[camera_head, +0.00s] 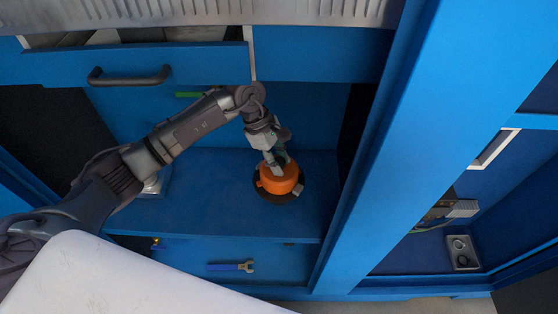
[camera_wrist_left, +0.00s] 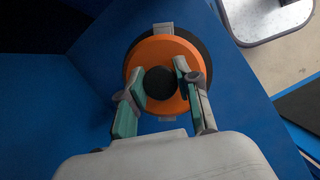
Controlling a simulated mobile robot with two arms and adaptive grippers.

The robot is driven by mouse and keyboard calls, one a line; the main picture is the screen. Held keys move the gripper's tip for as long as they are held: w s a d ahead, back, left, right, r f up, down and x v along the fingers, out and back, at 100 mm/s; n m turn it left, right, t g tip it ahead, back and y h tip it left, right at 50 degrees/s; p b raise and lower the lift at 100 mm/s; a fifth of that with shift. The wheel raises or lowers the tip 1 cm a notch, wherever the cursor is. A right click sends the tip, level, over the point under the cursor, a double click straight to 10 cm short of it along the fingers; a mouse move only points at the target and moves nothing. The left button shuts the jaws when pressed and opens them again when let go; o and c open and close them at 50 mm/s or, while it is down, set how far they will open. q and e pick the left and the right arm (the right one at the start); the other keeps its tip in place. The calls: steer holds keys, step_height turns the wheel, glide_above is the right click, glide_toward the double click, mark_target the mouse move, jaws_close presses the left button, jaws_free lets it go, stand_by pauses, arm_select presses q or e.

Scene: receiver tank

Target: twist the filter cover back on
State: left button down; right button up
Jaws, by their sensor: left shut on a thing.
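The orange round filter cover (camera_head: 280,180) sits at the dark round opening (camera_head: 269,196) in the blue shelf, in the head view. In the left wrist view the cover (camera_wrist_left: 150,47) shows a black round knob (camera_wrist_left: 158,83) in its middle and grey tabs at its rim. My left gripper (camera_head: 276,166) comes down on the cover from above. In the left wrist view its fingers (camera_wrist_left: 160,84) stand on both sides of the black knob, shut on it. I cannot tell whether the cover is fully seated. My right gripper is not in view.
A blue-handled wrench (camera_head: 231,267) lies on the lower level below the shelf. A blue upright post (camera_head: 385,150) stands right of the cover. A drawer with a black handle (camera_head: 129,76) is above left. The shelf around the cover is mostly clear.

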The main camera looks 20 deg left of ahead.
arm_select(q)
steer(key=shift+f+b, duration=0.1)
steer(key=shift+b, duration=0.25)
stand_by(0.5)
stand_by(0.4)
steer(key=shift+m+b, duration=0.3)
steer(key=shift+b, duration=0.15)
steer(key=shift+f+m+g+b, duration=0.1)
steer(key=shift+m+g+b, duration=0.4)
steer(key=shift+m+b, duration=0.85)
steer(key=shift+b, duration=0.3)
